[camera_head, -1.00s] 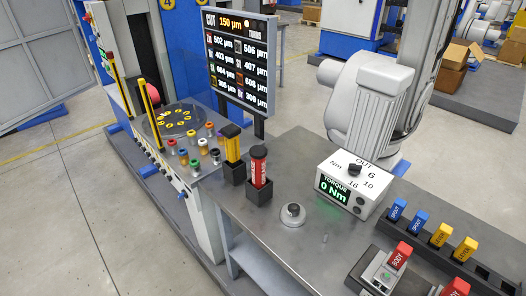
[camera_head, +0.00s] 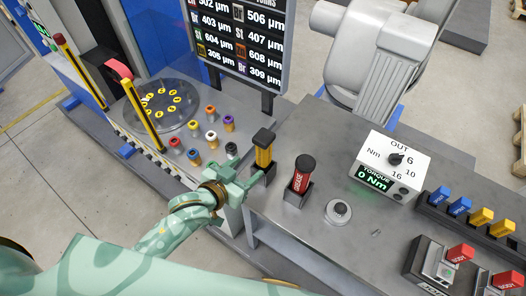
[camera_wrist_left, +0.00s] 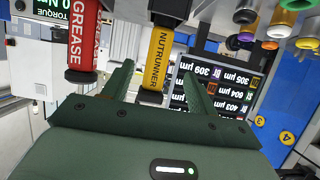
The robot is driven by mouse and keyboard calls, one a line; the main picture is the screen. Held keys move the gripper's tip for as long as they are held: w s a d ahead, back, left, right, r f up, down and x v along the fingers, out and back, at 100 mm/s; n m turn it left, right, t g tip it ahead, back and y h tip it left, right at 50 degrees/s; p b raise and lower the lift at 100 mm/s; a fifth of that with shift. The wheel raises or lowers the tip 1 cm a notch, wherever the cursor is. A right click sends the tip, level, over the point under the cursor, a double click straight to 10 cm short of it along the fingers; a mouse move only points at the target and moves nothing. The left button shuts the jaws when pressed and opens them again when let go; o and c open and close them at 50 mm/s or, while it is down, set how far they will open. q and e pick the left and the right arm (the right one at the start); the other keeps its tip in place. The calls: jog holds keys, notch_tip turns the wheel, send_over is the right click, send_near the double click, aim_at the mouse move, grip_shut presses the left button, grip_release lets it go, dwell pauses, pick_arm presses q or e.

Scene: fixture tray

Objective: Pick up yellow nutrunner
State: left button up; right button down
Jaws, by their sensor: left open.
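The yellow nutrunner (camera_head: 263,154) with a black top stands upright in a dark holder on the near left part of the grey bench. In the left wrist view the nutrunner (camera_wrist_left: 158,58), labelled NUTRUNNER, shows between the two green fingers. My left gripper (camera_head: 252,180) is open, close to the nutrunner on its left side in the head view. The left gripper (camera_wrist_left: 156,75) has its fingers on either side of the tool, with no visible grip on it. The right gripper is not in view.
The red grease tool (camera_head: 303,175) stands just right of the nutrunner, close to one finger in the wrist view (camera_wrist_left: 84,42). A torque box (camera_head: 394,164), a round knob (camera_head: 339,210) and a display (camera_head: 240,45) are nearby. Several coloured pieces stand left.

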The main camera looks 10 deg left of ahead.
aim_at(260, 158)
pick_arm(q)
jog(key=x, duration=0.3)
jog(key=shift+w+d+f, duration=0.1)
jog(key=shift+d+f, duration=0.05)
jog(key=shift+d, duration=0.15)
jog(key=b+x, duration=0.1)
jog(key=x, duration=0.5)
jog(key=shift+w, duration=0.2)
jog(key=c, duration=1.2)
